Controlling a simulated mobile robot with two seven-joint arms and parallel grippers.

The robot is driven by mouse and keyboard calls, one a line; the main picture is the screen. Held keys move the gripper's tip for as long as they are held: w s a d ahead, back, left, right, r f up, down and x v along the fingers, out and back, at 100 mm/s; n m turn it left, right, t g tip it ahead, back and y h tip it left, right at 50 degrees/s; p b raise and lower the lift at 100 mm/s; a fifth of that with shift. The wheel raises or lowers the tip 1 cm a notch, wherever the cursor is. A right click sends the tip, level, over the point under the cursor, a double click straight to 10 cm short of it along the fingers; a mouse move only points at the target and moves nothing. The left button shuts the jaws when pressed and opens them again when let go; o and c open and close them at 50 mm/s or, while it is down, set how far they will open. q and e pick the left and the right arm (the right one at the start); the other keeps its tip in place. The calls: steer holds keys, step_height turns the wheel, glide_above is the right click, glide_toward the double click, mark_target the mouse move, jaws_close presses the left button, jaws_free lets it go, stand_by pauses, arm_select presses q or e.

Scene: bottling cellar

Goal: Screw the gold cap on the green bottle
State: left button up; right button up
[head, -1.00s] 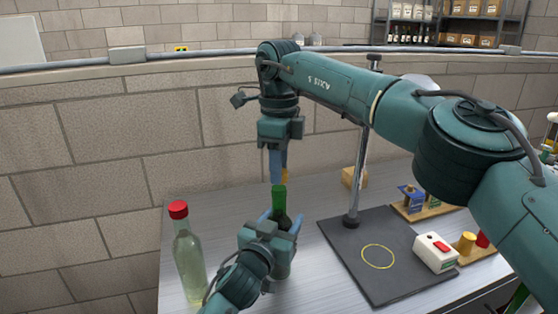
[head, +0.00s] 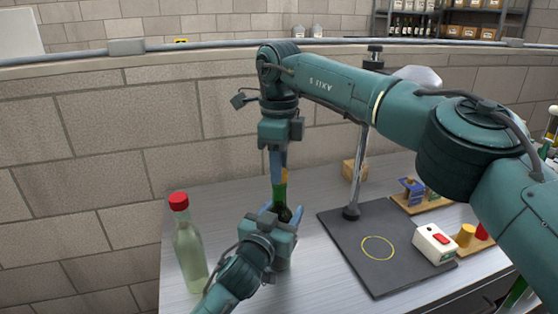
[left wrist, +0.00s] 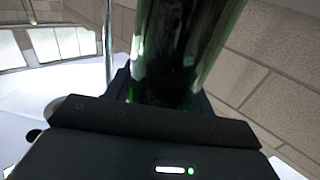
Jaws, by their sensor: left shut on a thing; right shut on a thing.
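The green bottle (head: 279,192) stands roughly upright in my left gripper (head: 281,212), which is shut around it. Its lower part is hidden behind that gripper. In the left wrist view the dark green glass (left wrist: 185,45) rises close in front of the camera, between the jaws. My right gripper (head: 279,178) points straight down over the bottle's top. Its fingers are shut on the gold cap (head: 285,173), of which only a sliver shows. The cap is at the bottle's mouth; I cannot tell whether it is seated on the thread.
A clear bottle with a red cap (head: 187,245) stands at left. Right of my grippers are a dark stand base (head: 345,245) with a yellow ring, a white box with a red button (head: 433,244), a wooden block (head: 354,171) and small racks. The stone wall is close behind.

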steer(key=shift+f, duration=0.5)
stand_by(0.4)
